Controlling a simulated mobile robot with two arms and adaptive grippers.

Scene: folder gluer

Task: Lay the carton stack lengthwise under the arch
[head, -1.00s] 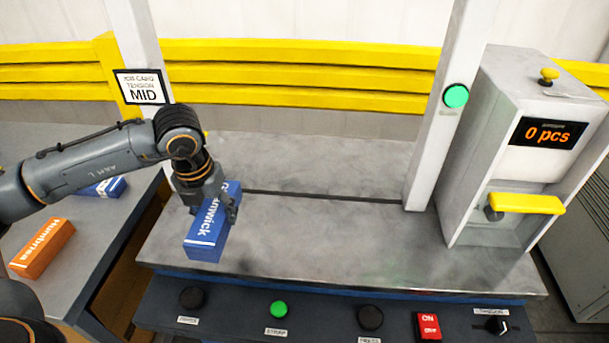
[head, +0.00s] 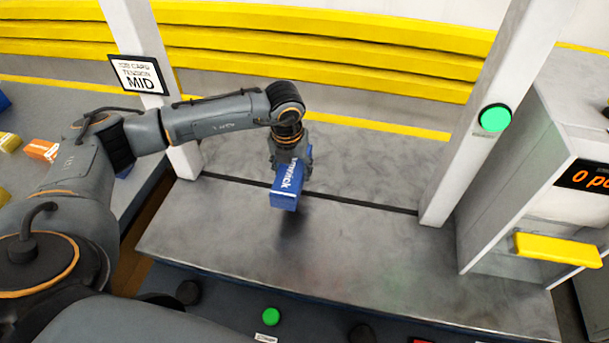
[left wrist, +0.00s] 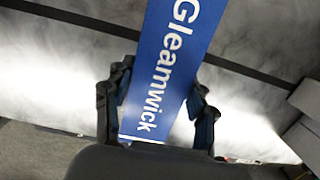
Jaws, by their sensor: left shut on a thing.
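The carton stack (head: 288,187) is a long blue block with white lettering. My left gripper (head: 291,165) is shut on it and holds it from above, over the steel table between the two arch posts. In the left wrist view the stack (left wrist: 172,62) reads "Gleamwick" and sits between both fingers (left wrist: 160,105). A shadow lies under its near end, so it seems raised off the table. The stack points across the dark slot (head: 350,202). The arch shows as a left white post (head: 150,75) and a right white post (head: 490,95); its top is out of view. My right gripper is not in view.
The steel table (head: 370,260) is otherwise bare. A green button (head: 495,117) is on the right post. A grey machine with a yellow lever (head: 556,249) stands at right. A panel with a green button (head: 271,316) runs along the front. An orange carton (head: 42,150) lies on the left side table.

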